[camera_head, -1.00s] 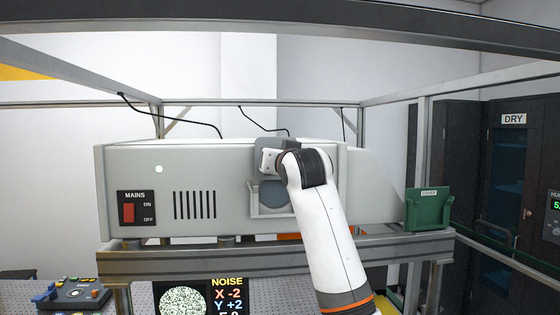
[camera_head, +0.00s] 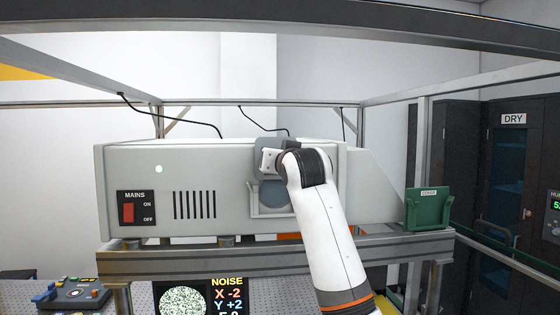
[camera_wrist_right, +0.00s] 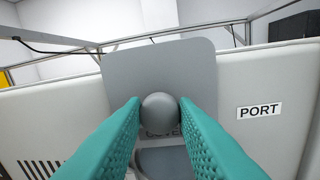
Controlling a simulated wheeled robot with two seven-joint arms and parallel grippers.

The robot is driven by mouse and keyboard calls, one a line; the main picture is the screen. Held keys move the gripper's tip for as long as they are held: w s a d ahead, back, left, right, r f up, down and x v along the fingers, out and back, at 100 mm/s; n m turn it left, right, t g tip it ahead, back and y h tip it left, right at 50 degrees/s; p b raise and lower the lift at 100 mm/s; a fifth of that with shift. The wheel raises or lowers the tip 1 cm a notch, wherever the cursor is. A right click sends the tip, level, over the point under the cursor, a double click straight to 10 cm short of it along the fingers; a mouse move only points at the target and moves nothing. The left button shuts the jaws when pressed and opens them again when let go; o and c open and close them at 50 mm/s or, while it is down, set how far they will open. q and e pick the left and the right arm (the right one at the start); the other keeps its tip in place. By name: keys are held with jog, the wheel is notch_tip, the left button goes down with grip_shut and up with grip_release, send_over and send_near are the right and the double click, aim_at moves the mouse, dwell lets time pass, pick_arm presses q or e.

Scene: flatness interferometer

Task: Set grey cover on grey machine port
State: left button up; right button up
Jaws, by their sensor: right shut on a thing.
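The grey cover (camera_wrist_right: 165,78) is a flat plate with a round grey knob. My right gripper (camera_wrist_right: 160,115) is shut on that knob, one teal finger on each side. In the head view the cover (camera_head: 262,146) shows in part behind my right arm, upright at the upper part of the port. The port (camera_head: 268,197) is a dark round window in a light frame on the front of the grey machine (camera_head: 175,165). Its lower part also shows below the knob in the wrist view (camera_wrist_right: 165,162). Whether the cover touches the machine face cannot be told. My left gripper is not in view.
A green holder (camera_head: 428,209) stands at the right end of the grey rail (camera_head: 200,262). A red mains switch (camera_head: 128,213) is on the machine's left side. A control box (camera_head: 72,294) and a noise screen (camera_head: 200,297) are below. Frame bars cross above.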

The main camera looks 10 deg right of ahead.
aim_at(280, 178)
jog(key=shift+f+b, duration=1.2)
jog(key=shift+f, duration=0.8)
dwell(1.5)
jog(key=shift+f, duration=0.15)
grip_shut()
